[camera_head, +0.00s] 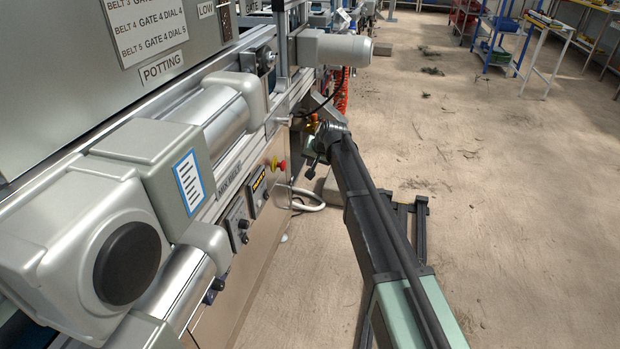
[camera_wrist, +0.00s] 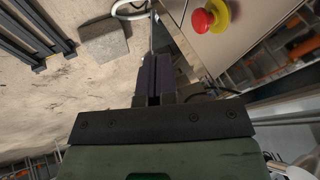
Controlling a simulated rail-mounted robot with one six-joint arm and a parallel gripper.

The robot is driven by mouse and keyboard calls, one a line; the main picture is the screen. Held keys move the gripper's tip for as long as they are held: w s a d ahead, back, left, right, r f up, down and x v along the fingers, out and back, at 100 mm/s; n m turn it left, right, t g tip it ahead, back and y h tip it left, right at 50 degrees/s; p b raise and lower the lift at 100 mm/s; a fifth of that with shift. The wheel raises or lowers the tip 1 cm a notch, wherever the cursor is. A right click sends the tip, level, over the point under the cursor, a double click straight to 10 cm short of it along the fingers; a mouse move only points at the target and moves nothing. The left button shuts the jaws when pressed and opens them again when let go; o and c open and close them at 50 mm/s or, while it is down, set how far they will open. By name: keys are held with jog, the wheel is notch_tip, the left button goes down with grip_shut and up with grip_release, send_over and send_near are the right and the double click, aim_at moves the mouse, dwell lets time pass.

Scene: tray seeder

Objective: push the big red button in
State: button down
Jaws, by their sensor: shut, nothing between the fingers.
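The big red button (camera_wrist: 203,20) sits on a yellow base on the machine's front panel, at the top of the wrist view. In the head view the red button (camera_head: 282,165) shows small on the panel, left of my arm's end. My gripper (camera_wrist: 154,60) is shut and empty, with its dark fingers together. It is below and left of the button in the wrist view, apart from it. In the head view the fingertips cannot be made out clearly near the arm's end.
A pale hose (camera_head: 308,203) loops out below the panel. A grey block (camera_wrist: 103,40) lies on the floor. Open floor (camera_head: 490,170) lies to the right.

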aim_at(282, 165)
jog(key=shift+w+a+r+m+t, duration=0.1)
jog(key=shift+w+r+m+t, duration=0.25)
jog(key=shift+w+r, duration=0.25)
jog(key=shift+f, duration=0.1)
jog(key=w+a+f+b, duration=0.5)
jog(key=a+f+b, duration=0.2)
jog(key=f+b, duration=0.1)
jog(key=shift+w+a, duration=0.3)
jog(key=shift+a, duration=0.1)
